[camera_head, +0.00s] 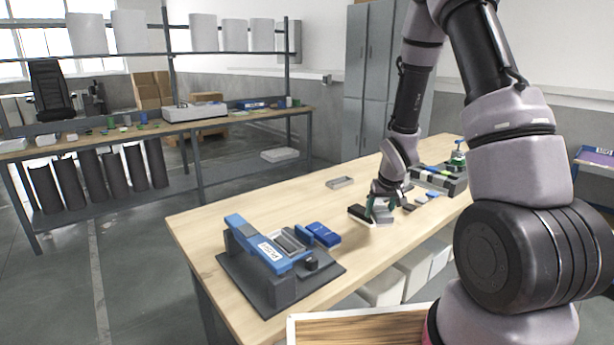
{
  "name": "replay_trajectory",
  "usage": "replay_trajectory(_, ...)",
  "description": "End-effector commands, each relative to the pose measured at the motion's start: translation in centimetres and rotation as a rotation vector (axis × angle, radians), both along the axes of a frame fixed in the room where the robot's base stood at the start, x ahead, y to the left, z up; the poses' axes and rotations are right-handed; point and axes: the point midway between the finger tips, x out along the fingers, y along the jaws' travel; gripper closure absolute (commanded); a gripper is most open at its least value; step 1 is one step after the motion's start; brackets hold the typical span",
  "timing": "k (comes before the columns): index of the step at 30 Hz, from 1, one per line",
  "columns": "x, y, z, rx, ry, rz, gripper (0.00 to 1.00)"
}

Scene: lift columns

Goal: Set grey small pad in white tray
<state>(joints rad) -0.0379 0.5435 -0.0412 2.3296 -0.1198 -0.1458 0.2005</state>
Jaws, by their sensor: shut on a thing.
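My gripper (380,207) is low over the wooden workbench, on its right half. It is shut on a small light-grey piece, which looks like the grey small pad (382,216); the fingers and wrist hide part of it. I cannot tell whether the piece touches the bench top. A white-rimmed tray (292,330) with a wood-coloured inside shows at the bottom edge, in front of the bench and partly cut off. My gripper is well beyond it and above it in the picture.
A blue and grey fixture on a dark base (265,293) stands at the bench's near left, with blue blocks (325,235) beside it. A small grey open tray (340,182) lies behind my gripper. A holder with coloured parts (437,180) stands to the right.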

Motion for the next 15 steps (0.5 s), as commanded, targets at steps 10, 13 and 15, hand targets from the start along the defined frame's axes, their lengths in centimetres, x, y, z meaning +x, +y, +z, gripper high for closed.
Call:
replay_trajectory(10,0.5,6.9,0.3,-0.001,-0.002,0.144,0.91)
replay_trajectory(13,0.3,11.8,0.5,-0.001,-0.002,0.243,0.91)
replay_trajectory(15,-0.1,15.2,0.7,-0.001,-0.001,0.313,0.91)
